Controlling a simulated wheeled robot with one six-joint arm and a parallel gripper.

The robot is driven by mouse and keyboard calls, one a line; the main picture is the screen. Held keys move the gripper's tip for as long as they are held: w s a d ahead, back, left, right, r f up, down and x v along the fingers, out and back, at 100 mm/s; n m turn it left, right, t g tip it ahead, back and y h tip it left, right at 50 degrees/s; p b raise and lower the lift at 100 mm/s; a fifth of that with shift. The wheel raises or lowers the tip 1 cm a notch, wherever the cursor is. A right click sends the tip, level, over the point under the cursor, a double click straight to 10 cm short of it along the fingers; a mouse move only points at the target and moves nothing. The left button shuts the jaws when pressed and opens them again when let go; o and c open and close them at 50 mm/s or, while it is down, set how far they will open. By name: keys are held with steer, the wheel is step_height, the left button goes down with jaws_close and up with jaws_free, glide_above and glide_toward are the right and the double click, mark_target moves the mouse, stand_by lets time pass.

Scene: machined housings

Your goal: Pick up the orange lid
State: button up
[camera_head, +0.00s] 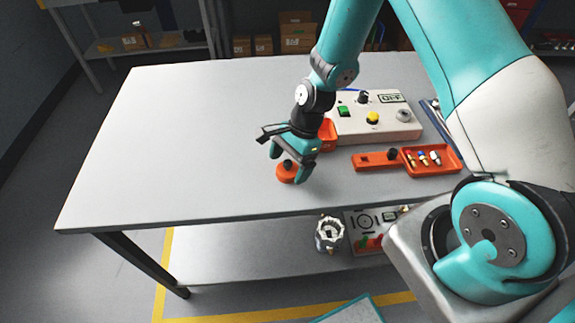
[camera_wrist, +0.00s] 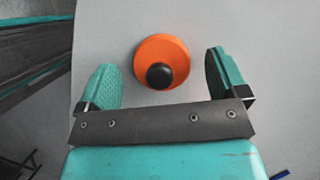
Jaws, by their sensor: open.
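The orange lid (camera_head: 287,178) is a round disc with a black knob on top, lying on the grey table near its front edge. In the wrist view the lid (camera_wrist: 178,51) shows from above, ahead of and between the fingertips. My gripper (camera_head: 289,168) is open, with its teal fingers pointing down close over the lid. In the wrist view my gripper (camera_wrist: 166,72) has a finger on each side, with clear gaps to the lid. The fingers hide part of the lid in the head view.
An orange block (camera_head: 327,134) is just behind my gripper. A white control box (camera_head: 378,118) with buttons and an orange tray (camera_head: 447,157) with small parts stand to the right. The table's left half (camera_head: 170,140) is bare. A metal housing (camera_head: 329,233) is on the lower shelf.

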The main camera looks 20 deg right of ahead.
steer(key=shift+a+f, duration=0.1)
steer(key=shift+f, duration=0.15)
steer(key=c, duration=1)
steer(key=shift+o, duration=0.2)
steer(key=shift+r, duration=0.1)
